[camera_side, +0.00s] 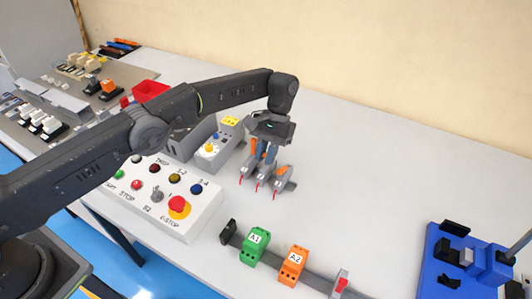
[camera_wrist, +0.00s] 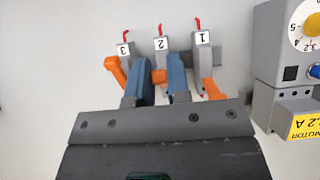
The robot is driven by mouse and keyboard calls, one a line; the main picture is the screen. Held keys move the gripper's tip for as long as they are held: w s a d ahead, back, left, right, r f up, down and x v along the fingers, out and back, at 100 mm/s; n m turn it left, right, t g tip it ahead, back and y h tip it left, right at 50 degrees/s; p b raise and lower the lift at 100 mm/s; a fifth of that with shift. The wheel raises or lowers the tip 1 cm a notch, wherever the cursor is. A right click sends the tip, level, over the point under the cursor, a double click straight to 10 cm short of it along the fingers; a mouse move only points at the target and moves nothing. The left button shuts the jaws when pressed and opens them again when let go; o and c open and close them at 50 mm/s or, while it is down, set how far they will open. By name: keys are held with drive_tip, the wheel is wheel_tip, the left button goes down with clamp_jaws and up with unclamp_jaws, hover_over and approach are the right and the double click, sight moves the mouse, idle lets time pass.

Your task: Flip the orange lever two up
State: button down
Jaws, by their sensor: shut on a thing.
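Three small grey terminal blocks with orange levers stand in a row on the table, labelled 3, 2 and 1 from left to right in the wrist view. My gripper (camera_wrist: 161,80) has its two blue fingers on either side of orange lever two (camera_wrist: 159,76) and is shut on it. The fingers hide most of this lever, so its exact tilt is unclear. Orange lever three (camera_wrist: 115,69) is just left of the fingers, and orange lever one (camera_wrist: 213,89) is just right. In the side view my gripper (camera_side: 263,158) points down at the blocks.
A grey device with a yellow dial (camera_wrist: 312,24) stands close right of the blocks in the wrist view. In the side view, a button panel (camera_side: 165,195) is to the left. A rail with green A1 (camera_side: 255,246) and orange A2 (camera_side: 293,265) modules lies in front.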

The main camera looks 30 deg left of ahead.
drive_tip(key=c, duration=1.1)
unclamp_jaws()
wheel_tip(320, 180, up, 4)
drive_tip(key=shift+r, duration=0.25)
drive_tip(key=shift+a, duration=0.4)
drive_tip(key=a+r, duration=0.2)
drive_tip(key=a, duration=0.1)
drive_tip(key=a+r, duration=0.2)
drive_tip(key=a, duration=0.2)
drive_tip(key=s+a+r, duration=0.1)
drive_tip(key=a+r, duration=0.1)
drive_tip(key=a, duration=0.2)
drive_tip(key=shift+r, duration=0.25)
